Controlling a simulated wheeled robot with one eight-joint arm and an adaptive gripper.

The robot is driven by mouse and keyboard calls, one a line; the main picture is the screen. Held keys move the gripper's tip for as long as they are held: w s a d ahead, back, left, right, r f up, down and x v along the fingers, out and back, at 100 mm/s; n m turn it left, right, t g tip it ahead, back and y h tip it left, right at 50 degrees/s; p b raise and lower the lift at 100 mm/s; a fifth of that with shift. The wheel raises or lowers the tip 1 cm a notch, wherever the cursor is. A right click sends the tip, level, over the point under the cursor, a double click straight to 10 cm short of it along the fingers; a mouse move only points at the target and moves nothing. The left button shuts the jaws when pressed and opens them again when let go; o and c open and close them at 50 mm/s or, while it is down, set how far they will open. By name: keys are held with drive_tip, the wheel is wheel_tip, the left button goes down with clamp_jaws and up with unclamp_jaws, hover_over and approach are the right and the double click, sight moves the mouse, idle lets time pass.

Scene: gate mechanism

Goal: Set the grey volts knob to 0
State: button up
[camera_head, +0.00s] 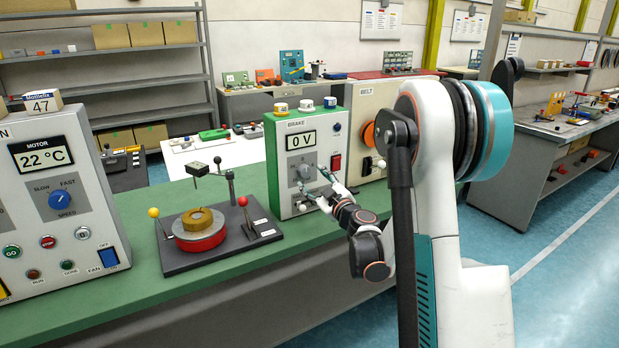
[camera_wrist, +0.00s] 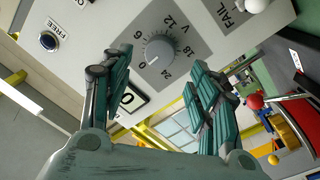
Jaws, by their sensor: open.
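The grey volts knob (camera_head: 304,172) is on the white front of the green-sided BRAKE box (camera_head: 271,165). The box's display (camera_head: 301,139) reads 0 V. In the wrist view, the round knob (camera_wrist: 158,48) sits in a dial marked 0 to 24. Its pointer seems to face the 0 mark, but it is small. My gripper (camera_head: 319,184) is open in front of the panel, just right of and below the knob in the head view. In the wrist view, the teal fingers of my gripper (camera_wrist: 158,68) are spread to either side below the knob, apart from it, with nothing between them.
A red rocker switch (camera_head: 336,161) is right of the knob. A white ball (camera_head: 303,206) is low on the panel. The BELT box (camera_head: 372,108) stands close on the right. A black-based fixture with a red disc (camera_head: 201,240) and levers stands left on the green bench (camera_head: 150,285).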

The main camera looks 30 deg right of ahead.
drive_tip(key=s, duration=0.6)
drive_tip(key=shift+s+f, duration=0.2)
drive_tip(key=shift+s, duration=0.2)
drive_tip(key=shift+c, duration=0.2)
idle(1.5)
